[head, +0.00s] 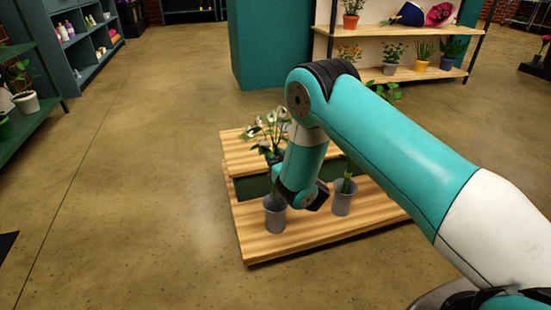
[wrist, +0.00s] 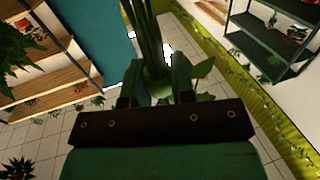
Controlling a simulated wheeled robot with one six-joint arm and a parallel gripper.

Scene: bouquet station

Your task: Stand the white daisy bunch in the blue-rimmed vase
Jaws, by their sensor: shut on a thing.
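A bunch with white blooms and green leaves (head: 265,130) rises upright at the left of my forearm in the head view. Its lower stems run down toward a grey vase (head: 275,214) on the wooden stand; I cannot tell whether they are inside it. A second grey vase (head: 343,197) with a green stem stands to the right. No blue rim can be made out on either. In the wrist view my gripper (wrist: 156,72) is shut on green stems (wrist: 148,35), their blooms out of frame. In the head view my wrist hides the fingers.
The wooden stand (head: 255,243) has a raised back step and bare boards at its front. More greenery (head: 388,91) shows behind my arm. A plant shelf (head: 400,74) and a teal cabinet (head: 268,45) stand behind.

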